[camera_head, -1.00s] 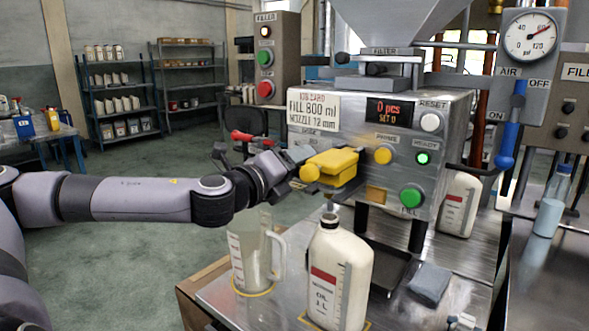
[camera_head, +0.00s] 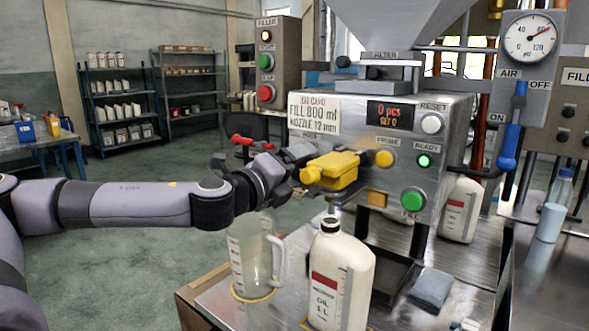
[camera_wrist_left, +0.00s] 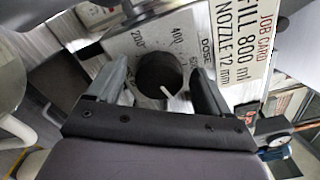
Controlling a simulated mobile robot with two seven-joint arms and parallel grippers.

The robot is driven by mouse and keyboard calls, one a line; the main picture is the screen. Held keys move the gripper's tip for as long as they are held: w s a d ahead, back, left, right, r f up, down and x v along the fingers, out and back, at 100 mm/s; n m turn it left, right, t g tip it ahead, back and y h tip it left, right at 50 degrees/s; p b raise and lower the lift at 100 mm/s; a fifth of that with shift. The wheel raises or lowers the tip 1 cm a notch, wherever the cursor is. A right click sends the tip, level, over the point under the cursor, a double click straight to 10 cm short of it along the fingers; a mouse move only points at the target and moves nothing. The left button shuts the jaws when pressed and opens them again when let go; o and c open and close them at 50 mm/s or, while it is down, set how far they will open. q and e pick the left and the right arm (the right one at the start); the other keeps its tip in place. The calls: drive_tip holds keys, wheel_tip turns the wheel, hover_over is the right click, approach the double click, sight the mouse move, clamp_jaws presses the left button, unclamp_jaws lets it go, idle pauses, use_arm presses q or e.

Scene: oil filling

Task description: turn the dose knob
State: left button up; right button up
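The dose knob (camera_wrist_left: 160,73) is a dark round knob with a white pointer line, on a grey dial plate (camera_wrist_left: 122,42) marked DOSE, 200, 400 and 600. In the left wrist view my left gripper (camera_wrist_left: 159,67) is open, with one finger on each side of the knob. Gaps show beside the knob, and firm contact cannot be seen. The pointer line slants to the lower right. In the head view my left gripper (camera_head: 286,167) is at the left side of the filling machine (camera_head: 455,120), where it hides the knob. My right gripper is not in view.
A yellow nozzle block (camera_head: 335,170) juts out just right of my left gripper. Below stand a clear jug (camera_head: 243,255) and a white oil bottle (camera_head: 341,275). A job card (camera_head: 313,113) reads FILL 800 ml, NOZZLE 12 mm. The display (camera_head: 389,114) reads 0 pcs.

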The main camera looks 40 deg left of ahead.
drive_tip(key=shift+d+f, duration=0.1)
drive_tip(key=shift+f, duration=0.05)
use_arm(q)
drive_tip(key=shift+s+d+b, duration=0.1)
drive_tip(key=shift+s+b, duration=0.6)
drive_tip(key=s, duration=0.2)
drive_tip(key=s+b, duration=0.2)
drive_tip(key=s, duration=0.1)
drive_tip(key=shift+s+d, duration=0.3)
drive_tip(key=shift+s, duration=0.05)
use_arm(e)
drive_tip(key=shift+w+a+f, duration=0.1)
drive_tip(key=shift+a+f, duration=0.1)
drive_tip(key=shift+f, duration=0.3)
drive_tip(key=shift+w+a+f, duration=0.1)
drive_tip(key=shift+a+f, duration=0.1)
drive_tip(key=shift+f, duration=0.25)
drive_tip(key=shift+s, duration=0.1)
